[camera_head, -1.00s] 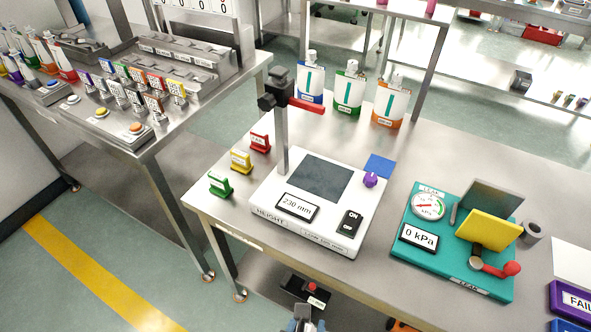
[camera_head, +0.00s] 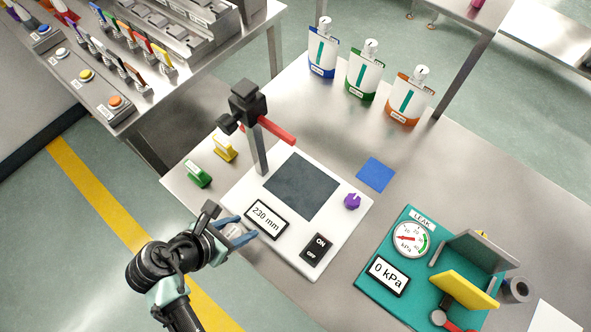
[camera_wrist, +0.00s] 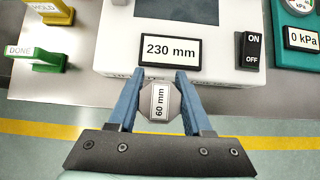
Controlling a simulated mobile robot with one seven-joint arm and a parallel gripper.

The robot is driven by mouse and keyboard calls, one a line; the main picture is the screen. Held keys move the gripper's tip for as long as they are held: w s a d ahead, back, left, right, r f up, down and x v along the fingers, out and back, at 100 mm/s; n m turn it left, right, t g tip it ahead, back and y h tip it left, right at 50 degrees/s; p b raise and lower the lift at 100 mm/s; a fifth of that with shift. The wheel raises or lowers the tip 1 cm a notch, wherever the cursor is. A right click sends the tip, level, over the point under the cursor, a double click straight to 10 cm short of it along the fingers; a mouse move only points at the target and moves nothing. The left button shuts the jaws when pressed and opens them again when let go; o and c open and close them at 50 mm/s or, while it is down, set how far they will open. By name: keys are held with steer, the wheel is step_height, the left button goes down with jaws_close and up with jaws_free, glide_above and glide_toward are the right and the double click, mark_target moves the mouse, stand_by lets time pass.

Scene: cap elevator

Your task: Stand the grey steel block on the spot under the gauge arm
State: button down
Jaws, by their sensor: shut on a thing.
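The grey steel block (camera_wrist: 160,101), labelled 60 mm, is between the fingers of my gripper (camera_wrist: 158,80) in the wrist view. My gripper (camera_head: 240,230) is shut on it, at the front left edge of the gauge's white base (camera_head: 343,215) in the head view. The block is hard to make out there. The dark square pad (camera_head: 301,186) on the base is bare, and the red gauge arm (camera_head: 277,131) is above its far left side on a grey post. The gauge display (camera_head: 267,219) reads 230 mm.
A purple knob (camera_head: 352,201) and an ON/OFF switch (camera_head: 316,250) are on the gauge base. Green (camera_head: 198,174) and yellow (camera_head: 225,148) tags stand left of it. A teal leak tester (camera_head: 378,296) is at right. Several pouches stand behind; a blue square (camera_head: 375,175) lies on the table.

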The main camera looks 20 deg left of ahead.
steer(key=w+d, duration=0.1)
steer(key=w, duration=0.3)
steer(key=w+d, duration=0.1)
steer(key=w, duration=0.2)
steer(key=w+d+p, duration=0.1)
steer(key=w+d, duration=0.1)
steer(key=w, duration=0.2)
steer(key=shift+w+d+r, duration=0.1)
steer(key=shift+w, duration=0.25)
steer(key=w, duration=0.1)
steer(key=w+d, duration=0.1)
steer(key=w+f, duration=0.1)
steer(key=w, duration=0.1)
steer(key=shift+d, duration=0.2)
steer(key=shift+f, duration=0.25)
steer(key=shift+c, duration=1.6)
jaws_free()
steer(key=shift+s+f, duration=0.1)
steer(key=shift+f, duration=0.05)
steer(key=p+v, duration=0.1)
steer(key=v, duration=1.1)
